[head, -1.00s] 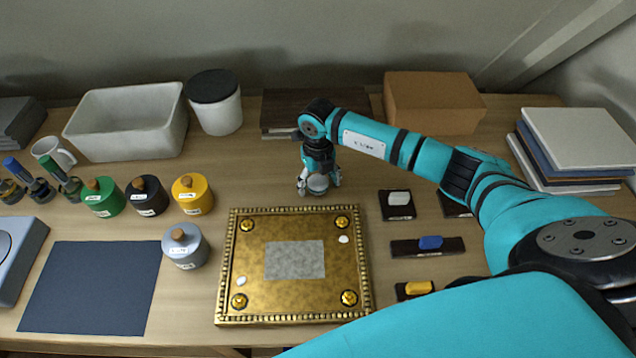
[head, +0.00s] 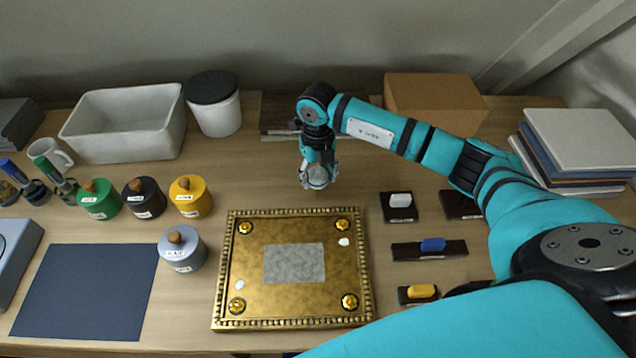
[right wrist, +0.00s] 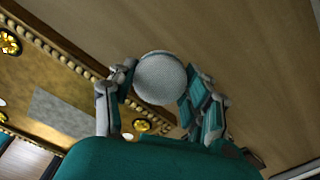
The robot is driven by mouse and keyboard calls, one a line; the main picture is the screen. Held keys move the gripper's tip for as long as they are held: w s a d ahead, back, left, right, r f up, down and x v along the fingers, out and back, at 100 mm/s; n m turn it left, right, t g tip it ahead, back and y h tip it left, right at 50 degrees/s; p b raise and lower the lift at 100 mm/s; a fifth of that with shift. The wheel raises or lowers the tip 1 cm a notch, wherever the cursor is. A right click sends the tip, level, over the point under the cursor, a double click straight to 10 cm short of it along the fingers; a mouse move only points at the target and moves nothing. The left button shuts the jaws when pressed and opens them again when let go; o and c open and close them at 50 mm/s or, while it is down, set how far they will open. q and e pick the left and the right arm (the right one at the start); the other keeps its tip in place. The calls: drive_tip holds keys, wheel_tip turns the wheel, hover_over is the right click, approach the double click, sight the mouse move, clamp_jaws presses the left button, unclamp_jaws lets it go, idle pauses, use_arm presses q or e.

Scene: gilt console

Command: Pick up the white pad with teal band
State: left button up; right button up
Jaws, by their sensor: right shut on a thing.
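The white pad with teal band (right wrist: 160,78) is a round, pale, textured disc between the fingers of my right gripper in the right wrist view. My right gripper (head: 318,178) is shut on it, and the pad (head: 318,180) shows between the fingertips in the head view. The gripper points down, behind the far edge of the gilt panel. The pad appears held just above the wooden table; the exact gap is hard to tell. The teal band is mostly hidden by the fingers. My left gripper is not in view.
The gilt panel (head: 232,270) with a grey patch lies in front. Several lidded jars, such as the yellow one (head: 190,198), stand to the left. Dark blocks with white, blue and yellow pieces lie right. A white bin (head: 130,135), cardboard box (head: 435,105) and books (head: 580,140) stand behind.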

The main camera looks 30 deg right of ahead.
drive_tip(key=s+a+b, duration=0.1)
drive_tip(key=s+a, duration=0.2)
drive_tip(key=s, duration=0.1)
drive_tip(key=s+a+b, duration=0.1)
drive_tip(key=s+a, duration=0.2)
drive_tip(key=s, duration=0.1)
drive_tip(key=s+a+r+b, duration=0.1)
drive_tip(key=s+a, duration=0.2)
drive_tip(key=s, duration=0.1)
drive_tip(key=shift+s, duration=0.4)
drive_tip(key=shift+o, duration=1.4)
drive_tip(key=c, duration=0.4)
drive_tip(key=shift+o, duration=0.2)
drive_tip(key=shift+w+r, duration=0.1)
